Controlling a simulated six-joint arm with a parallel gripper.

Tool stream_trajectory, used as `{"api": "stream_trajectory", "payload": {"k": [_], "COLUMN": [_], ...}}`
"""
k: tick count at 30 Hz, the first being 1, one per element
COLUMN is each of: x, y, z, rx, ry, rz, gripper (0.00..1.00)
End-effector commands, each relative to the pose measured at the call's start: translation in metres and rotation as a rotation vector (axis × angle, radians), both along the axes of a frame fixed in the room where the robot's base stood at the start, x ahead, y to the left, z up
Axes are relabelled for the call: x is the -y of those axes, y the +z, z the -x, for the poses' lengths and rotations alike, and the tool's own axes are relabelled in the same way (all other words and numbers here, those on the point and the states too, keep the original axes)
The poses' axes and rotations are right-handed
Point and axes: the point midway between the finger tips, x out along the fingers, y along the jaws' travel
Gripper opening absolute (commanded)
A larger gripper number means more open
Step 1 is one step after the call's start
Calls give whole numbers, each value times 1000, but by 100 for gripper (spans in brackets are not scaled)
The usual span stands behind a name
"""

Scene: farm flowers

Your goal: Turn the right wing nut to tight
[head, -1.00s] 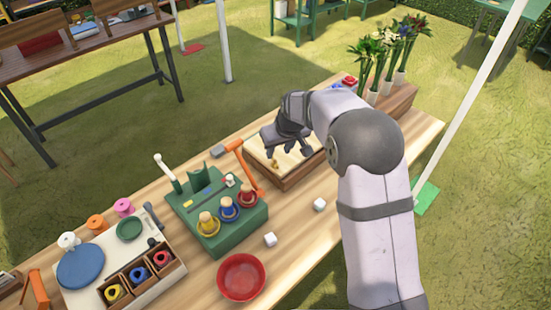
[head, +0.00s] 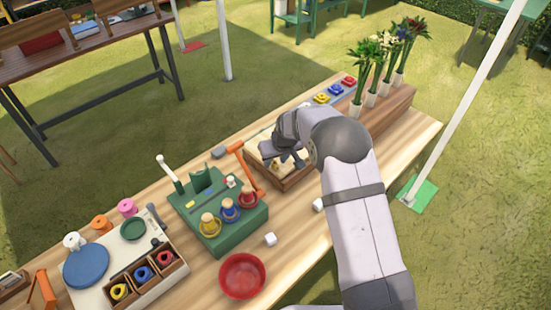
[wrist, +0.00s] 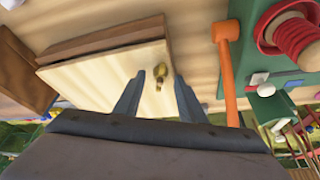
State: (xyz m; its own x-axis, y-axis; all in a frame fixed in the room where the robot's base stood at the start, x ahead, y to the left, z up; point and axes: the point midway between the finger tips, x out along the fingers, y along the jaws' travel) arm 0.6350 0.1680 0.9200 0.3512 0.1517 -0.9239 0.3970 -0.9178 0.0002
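A brass wing nut (wrist: 160,71) stands on the pale top of a wooden box (wrist: 100,80) in the wrist view. It is the only wing nut I can make out; the rest of the top is partly hidden by my gripper. My gripper (wrist: 160,78) is open, its two grey fingers pointing at the box top, one on each side of the nut. I cannot tell whether either finger touches the nut. In the head view my gripper (head: 280,158) is over the box (head: 297,180) and covers much of its top.
An orange-handled hammer (head: 246,165) lies close to the left of the box. A green stand (head: 225,230) with coloured spools is further left. A white cube (head: 318,204) lies near the box's front. Flower vases (head: 370,95) stand at the back right.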

Motion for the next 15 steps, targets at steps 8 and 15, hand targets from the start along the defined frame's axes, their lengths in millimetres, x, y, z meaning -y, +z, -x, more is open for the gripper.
{"api": "stream_trajectory", "payload": {"k": [8, 15], "x": [0, 0], "y": [-1, -1], "z": [0, 0], "rx": [1, 0], "ry": [0, 0], "rz": [0, 0], "gripper": [37, 0]}}
